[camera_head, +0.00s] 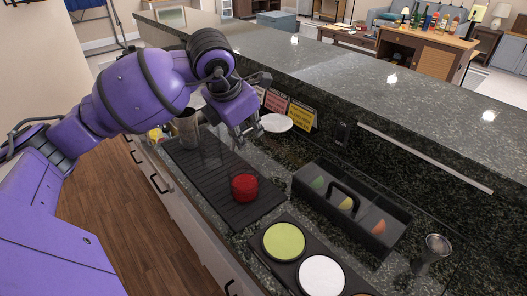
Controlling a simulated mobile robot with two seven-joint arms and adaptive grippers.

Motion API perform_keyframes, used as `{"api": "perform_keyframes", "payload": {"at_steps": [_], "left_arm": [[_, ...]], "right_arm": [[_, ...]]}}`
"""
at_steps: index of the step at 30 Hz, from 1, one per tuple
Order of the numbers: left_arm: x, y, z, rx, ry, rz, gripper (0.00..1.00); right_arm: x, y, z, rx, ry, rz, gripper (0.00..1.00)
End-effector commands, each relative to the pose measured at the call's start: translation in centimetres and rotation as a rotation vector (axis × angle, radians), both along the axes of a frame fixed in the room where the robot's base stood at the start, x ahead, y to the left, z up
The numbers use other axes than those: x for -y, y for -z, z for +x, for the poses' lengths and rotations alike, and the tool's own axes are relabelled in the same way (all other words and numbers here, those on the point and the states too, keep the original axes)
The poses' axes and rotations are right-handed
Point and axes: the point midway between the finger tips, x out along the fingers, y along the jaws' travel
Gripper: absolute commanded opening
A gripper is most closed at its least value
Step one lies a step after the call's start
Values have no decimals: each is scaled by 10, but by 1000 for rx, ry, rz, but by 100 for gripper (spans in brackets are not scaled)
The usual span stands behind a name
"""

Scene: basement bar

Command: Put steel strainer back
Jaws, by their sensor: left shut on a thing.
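My left gripper (247,130) reaches in from the left over the back of the counter, fingers pointing down. It is shut on what looks like the steel strainer (277,123), a pale, flat, round piece showing just right of the fingertips. The fingers hide part of the grip, and the piece is too small to make out in detail. My right gripper is not in view.
A dark ribbed mat (215,187) bears a red round item (244,187). A steel cup (188,129) stands behind my arm. A black garnish caddy (350,209), a steel jigger (432,249) and green and white rimmer dishes (284,242) are nearer. The raised bar ledge (350,95) runs behind.

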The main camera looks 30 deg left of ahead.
Motion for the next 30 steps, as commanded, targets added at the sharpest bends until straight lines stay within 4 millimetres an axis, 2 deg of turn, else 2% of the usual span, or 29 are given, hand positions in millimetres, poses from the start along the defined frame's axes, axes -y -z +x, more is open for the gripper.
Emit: {"api": "perform_keyframes", "payload": {"at_steps": [1,3,9,16,22,30], "left_arm": [[6,6,11,1,2,-6,0],[10,22,20,-1,2,-5,0],[15,47,40,0,1,-2,0],[19,61,51,0,0,-3,0],[19,90,51,0,1,0,0],[19,92,51,1,1,0,0]], "right_arm": [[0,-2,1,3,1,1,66],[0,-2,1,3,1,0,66],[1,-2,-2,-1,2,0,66],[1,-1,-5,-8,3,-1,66],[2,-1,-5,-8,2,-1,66],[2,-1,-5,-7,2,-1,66]]}}
